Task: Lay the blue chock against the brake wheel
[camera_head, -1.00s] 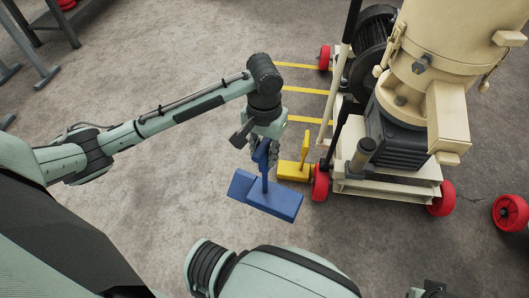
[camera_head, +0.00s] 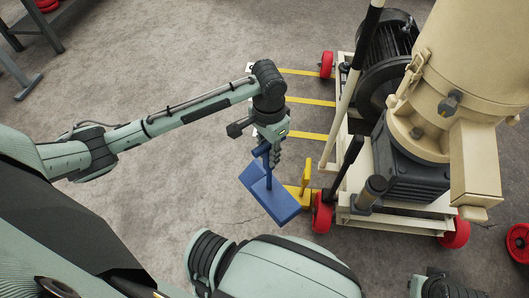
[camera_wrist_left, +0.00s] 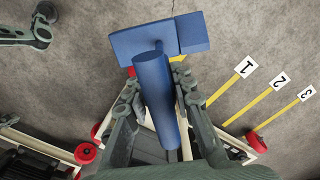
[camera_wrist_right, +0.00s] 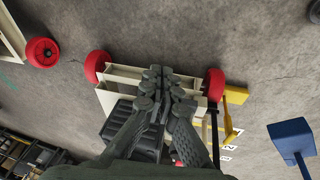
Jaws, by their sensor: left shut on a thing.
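My left gripper (camera_head: 270,150) is shut on the upright handle of the blue chock (camera_head: 268,198), which hangs below the fingers. In the left wrist view the handle (camera_wrist_left: 155,95) runs between the fingers to the angled blue body. The chock is left of the cart's near-left red wheel (camera_head: 321,213), apart from it in the picture; its height above the floor is unclear. Other red wheels are the far-left (camera_head: 326,64) and near-right (camera_head: 455,233). I cannot tell which is the brake wheel. My right gripper (camera_wrist_right: 162,78) looks shut and empty in its wrist view.
A yellow chock (camera_head: 300,195) with a handle stands beside the near-left wheel, close to the blue chock. The cream mill cart (camera_head: 390,220) blocks the right. Yellow floor lines (camera_head: 308,101) with numbers run to its left side. Bare floor lies left of the lines.

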